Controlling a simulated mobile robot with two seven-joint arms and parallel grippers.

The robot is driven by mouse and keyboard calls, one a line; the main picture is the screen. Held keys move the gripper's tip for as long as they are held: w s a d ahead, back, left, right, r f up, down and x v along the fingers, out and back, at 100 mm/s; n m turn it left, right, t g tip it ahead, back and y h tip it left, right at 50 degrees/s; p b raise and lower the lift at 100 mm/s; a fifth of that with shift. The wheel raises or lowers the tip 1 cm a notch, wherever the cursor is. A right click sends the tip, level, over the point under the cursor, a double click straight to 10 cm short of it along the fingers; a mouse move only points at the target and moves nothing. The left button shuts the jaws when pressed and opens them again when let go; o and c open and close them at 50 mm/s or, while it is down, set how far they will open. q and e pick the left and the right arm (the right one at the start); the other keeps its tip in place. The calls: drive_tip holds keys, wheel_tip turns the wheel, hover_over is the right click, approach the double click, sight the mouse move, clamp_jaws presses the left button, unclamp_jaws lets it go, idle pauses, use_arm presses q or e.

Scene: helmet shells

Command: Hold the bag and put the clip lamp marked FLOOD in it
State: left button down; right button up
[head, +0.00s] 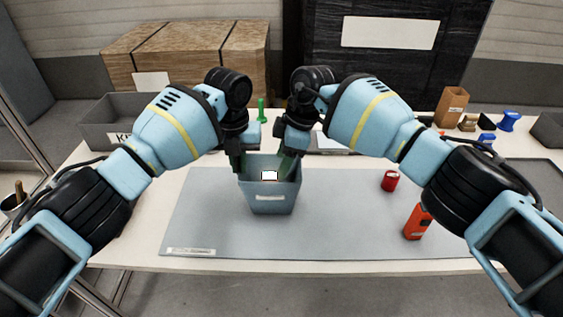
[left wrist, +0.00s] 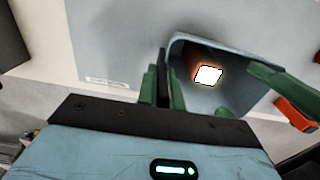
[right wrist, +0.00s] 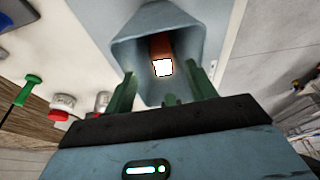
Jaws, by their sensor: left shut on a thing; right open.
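The bag (head: 270,205) is a blue-grey open-topped container standing upright on the mat, with a pale label on its front. My left gripper (head: 240,166) is shut on its left rim; the left wrist view shows the rim (left wrist: 178,42) between the fingers. A clip lamp with an orange-brown body and bright white face (head: 269,175) lies inside the bag; it also shows in the left wrist view (left wrist: 208,75) and right wrist view (right wrist: 163,68). Its marking cannot be read. My right gripper (head: 288,165) is open and empty at the bag's right side, over the opening.
An orange object (head: 417,221) and a red can (head: 389,180) stand on the grey mat (head: 340,225) to the right. A grey bin (head: 97,135) is at the back left. A green item (head: 261,110) and several small items are behind. The mat's left part is clear.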

use_arm(q)
drive_tip(key=shift+f, duration=0.1)
use_arm(e)
drive_tip(key=v, duration=1)
use_arm(q)
drive_tip(key=c, duration=1.5)
unclamp_jaws()
wheel_tip(320, 180, up, 12)
drive_tip(key=shift+r, duration=0.1)
wheel_tip(320, 180, up, 7)
drive_tip(key=shift+f+p, duration=0.1)
drive_tip(key=shift+p, duration=0.65)
use_arm(e)
drive_tip(key=shift+t, duration=0.3)
drive_tip(key=r, duration=0.4)
drive_tip(key=shift+s+r, duration=0.2)
drive_tip(key=shift+r, duration=0.05)
